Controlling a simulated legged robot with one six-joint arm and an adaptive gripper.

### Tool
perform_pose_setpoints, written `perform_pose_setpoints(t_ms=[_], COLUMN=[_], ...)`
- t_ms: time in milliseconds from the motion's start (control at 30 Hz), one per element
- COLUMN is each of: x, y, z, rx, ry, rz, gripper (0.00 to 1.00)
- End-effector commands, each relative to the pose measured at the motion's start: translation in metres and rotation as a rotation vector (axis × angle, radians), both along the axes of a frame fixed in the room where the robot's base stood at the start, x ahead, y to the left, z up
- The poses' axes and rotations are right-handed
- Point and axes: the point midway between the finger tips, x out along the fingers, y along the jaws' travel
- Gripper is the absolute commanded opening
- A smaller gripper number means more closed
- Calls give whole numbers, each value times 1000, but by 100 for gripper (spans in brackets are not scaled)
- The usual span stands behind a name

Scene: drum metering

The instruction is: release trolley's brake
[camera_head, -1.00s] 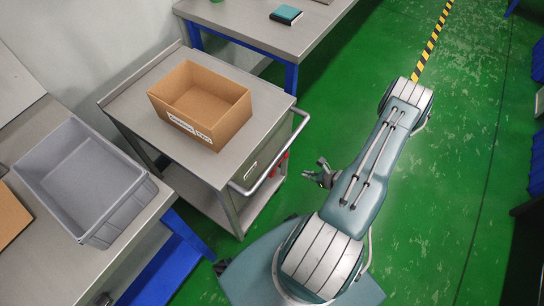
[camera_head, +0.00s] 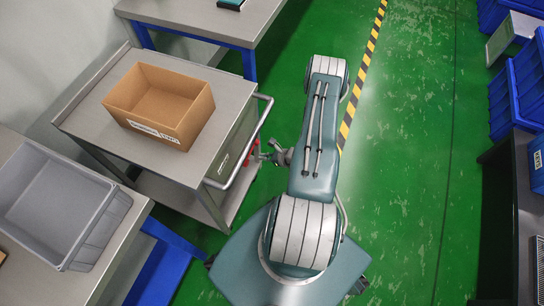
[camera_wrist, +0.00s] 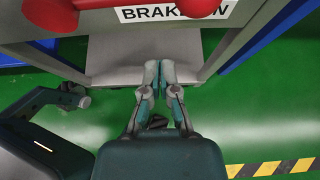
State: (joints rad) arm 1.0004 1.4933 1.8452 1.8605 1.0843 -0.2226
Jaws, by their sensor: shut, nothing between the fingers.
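The trolley (camera_head: 90,115) is grey, with a rail handle (camera_head: 240,152) along its right side. In the wrist view a red brake lever (camera_wrist: 95,4) with a round red knob or hub (camera_wrist: 52,12) shows at the top edge, partly cut off. It sits beside a white label (camera_wrist: 170,12) whose visible letters begin "BRAK"; red parts cover some of it. My gripper (camera_head: 262,152) is close to the trolley's handle side. In the wrist view my gripper (camera_wrist: 160,68) is shut and empty, its fingertips below the label and apart from the red lever in the picture.
An open cardboard box (camera_head: 160,130) stands on the trolley. A grey bin (camera_head: 90,235) sits on the table at the lower left. Another table (camera_head: 200,15) stands behind. Blue crates (camera_head: 505,105) line the right side. Green floor (camera_head: 400,200) right of my arm is clear.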

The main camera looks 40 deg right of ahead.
Motion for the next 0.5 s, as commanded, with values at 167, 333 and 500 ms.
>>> perform_pose_setpoints(t_ms=[167, 333, 500], x=[20, 23, 25], y=[8, 9, 10], z=[-9, 14, 26], rx=[-1, -2, 0], ry=[0, -1, 0], rz=[2, 0, -1], gripper=[0, 0, 0])
